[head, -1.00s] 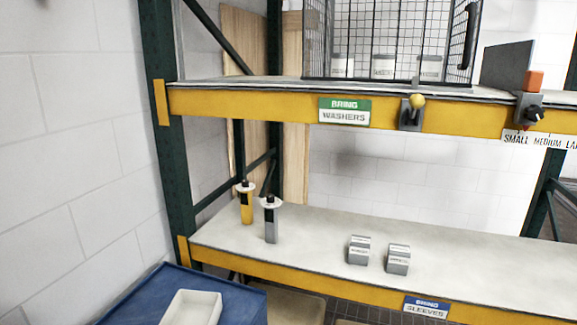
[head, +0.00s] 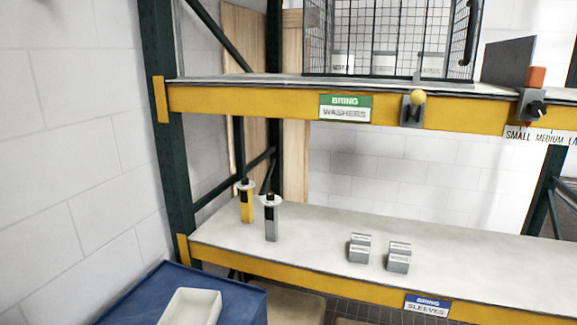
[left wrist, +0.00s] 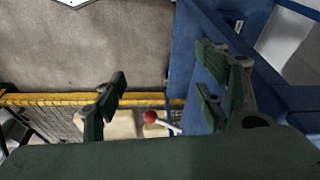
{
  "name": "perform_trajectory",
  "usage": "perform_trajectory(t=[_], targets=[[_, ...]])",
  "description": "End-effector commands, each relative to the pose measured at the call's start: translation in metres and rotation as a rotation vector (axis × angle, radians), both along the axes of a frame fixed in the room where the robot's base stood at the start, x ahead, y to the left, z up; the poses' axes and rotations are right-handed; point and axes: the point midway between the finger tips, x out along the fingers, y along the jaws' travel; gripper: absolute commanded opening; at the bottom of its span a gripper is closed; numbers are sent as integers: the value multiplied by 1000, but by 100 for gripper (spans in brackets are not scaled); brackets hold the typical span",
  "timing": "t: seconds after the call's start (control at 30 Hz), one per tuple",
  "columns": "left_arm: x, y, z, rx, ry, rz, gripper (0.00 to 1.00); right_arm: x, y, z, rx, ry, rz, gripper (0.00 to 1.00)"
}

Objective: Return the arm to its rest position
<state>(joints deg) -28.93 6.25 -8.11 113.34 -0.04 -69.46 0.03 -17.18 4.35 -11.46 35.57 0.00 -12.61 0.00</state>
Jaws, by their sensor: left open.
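My left gripper (left wrist: 158,95) shows in the left wrist view with its dark green fingers spread apart and nothing between them. It hangs over the gap where a grey-brown surface (left wrist: 85,45) with a yellow edge meets a blue surface (left wrist: 185,60). Neither of my arms shows in the head view, so the arm's full posture is hidden. My right gripper is in no view.
A red ball knob (left wrist: 150,117) on a pale stem lies below the fingers. The head view shows a rack with a wire cage (head: 390,35), two handled tools (head: 271,220), grey blocks (head: 399,257), and a blue cart (head: 245,300) holding a white tray (head: 190,306).

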Motion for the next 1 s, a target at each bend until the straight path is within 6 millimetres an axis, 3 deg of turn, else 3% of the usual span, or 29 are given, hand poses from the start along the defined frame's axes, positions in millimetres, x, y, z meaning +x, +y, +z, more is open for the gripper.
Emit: perform_trajectory(t=[0.1,0.27,0.4,0.5,0.6,0.73,1.0], targets=[[-12,1,-65,3,33,-4,65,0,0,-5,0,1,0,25],[-44,5,-152,6,69,-12,65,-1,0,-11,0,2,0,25],[-87,12,-217,11,103,-20,65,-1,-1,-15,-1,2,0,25],[-122,18,-253,13,122,-25,65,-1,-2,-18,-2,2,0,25],[-154,24,-277,16,139,-28,65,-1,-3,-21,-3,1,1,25],[-185,30,-294,19,153,-33,65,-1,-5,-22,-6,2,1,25],[-201,33,-301,21,158,-36,65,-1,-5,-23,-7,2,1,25]])
